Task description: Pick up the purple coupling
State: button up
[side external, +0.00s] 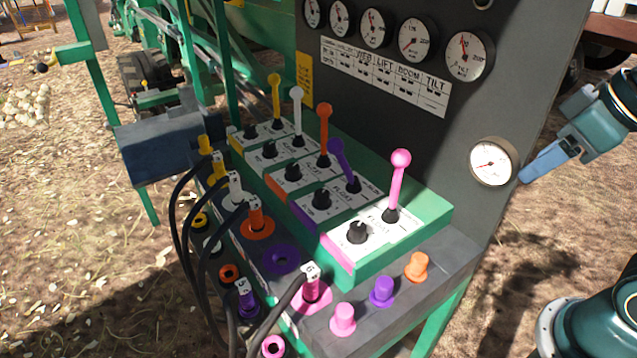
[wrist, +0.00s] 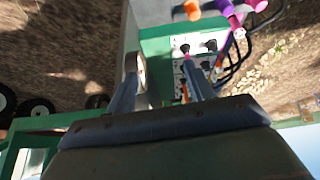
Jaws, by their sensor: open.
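A purple coupling (side external: 247,303) with a white marked tag and a black hose sits at the lower front of the panel in the side view. Just above it is an empty-looking purple ring socket (side external: 281,258). A separate purple knob-like plug (side external: 382,291) stands on the grey ledge between a pink and an orange one; it seems to show in the wrist view (wrist: 223,6) too. My gripper (side external: 530,172) is at the far right, beside the panel and well away from the coupling. In the wrist view (wrist: 160,78) its two fingers are apart with nothing held.
Colored levers (side external: 398,180) rise from the green control block. Several black hoses (side external: 178,225) hang at the panel's left front. Gauges (side external: 493,163) line the dark upright panel, one close to my gripper. A pink coupling (side external: 311,288) is nearby. Open ground lies around.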

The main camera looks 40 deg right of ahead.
jog(key=w+a+r+n+g, duration=0.1)
jog(key=w+a+n, duration=0.2)
jog(key=w, duration=0.3)
jog(key=w+a+r+n+g, duration=0.1)
jog(key=w+a+r+n, duration=0.2)
jog(key=w, duration=0.4)
jog(key=n+g, duration=0.3)
jog(key=n, duration=1.4)
send_over(245, 294)
jog(key=w, duration=0.1)
notch_tip(245, 294, down, 28)
jog(key=shift+w+r, duration=0.1)
jog(key=shift+r, duration=0.1)
jog(key=shift+f, duration=4.3)
jog(key=shift+f, duration=0.1)
jog(key=shift+d+f, duration=0.15)
jog(key=shift+f, duration=2.3)
